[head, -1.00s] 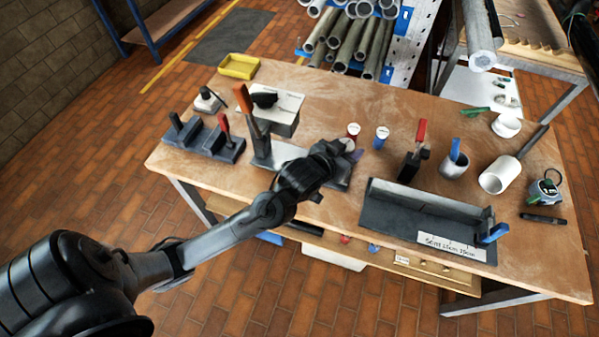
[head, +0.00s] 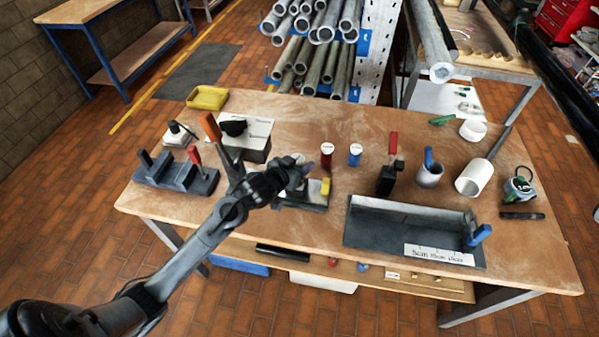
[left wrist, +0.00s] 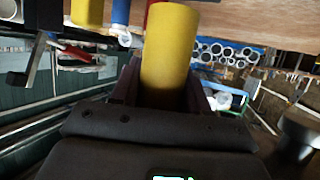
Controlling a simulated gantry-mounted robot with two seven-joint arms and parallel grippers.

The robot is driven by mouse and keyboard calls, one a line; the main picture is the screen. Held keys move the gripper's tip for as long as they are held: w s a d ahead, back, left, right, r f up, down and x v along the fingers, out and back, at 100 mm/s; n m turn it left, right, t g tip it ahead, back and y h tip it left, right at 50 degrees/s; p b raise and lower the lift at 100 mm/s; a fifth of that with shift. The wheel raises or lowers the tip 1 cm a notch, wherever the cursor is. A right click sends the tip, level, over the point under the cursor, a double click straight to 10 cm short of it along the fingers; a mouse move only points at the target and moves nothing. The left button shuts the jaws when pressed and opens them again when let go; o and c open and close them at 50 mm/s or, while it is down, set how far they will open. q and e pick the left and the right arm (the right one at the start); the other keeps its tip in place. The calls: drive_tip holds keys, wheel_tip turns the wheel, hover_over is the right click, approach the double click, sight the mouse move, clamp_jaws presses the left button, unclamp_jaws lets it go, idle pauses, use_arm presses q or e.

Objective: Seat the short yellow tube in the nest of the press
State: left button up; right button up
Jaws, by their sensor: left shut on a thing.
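My left gripper (head: 306,168) is shut on a short yellow tube (left wrist: 170,45), which stands between its fingers in the left wrist view. In the head view the gripper hides this tube. The gripper is over the base (head: 300,206) of a fixture with an orange-handled lever (head: 211,127), which looks like the press. A second yellow piece (head: 325,187) sits at the right end of that base, apart from the held tube; it also seems to show in the left wrist view (left wrist: 87,12). The nest cannot be made out. My right gripper is not in view.
A red bottle (head: 327,155) and a blue bottle (head: 355,154) stand just behind. A dark clamp with a red handle (head: 389,174) and a grey tray (head: 375,232) are to the right. A block with a red lever (head: 178,177) is at left.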

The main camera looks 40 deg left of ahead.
use_arm(q)
drive_tip(key=shift+a+f+b, duration=0.1)
drive_tip(key=shift+f+b, duration=0.35)
drive_tip(key=shift+f, duration=1.6)
drive_tip(key=shift+f, duration=0.2)
drive_tip(key=o, duration=1.1)
drive_tip(key=shift+r, duration=0.15)
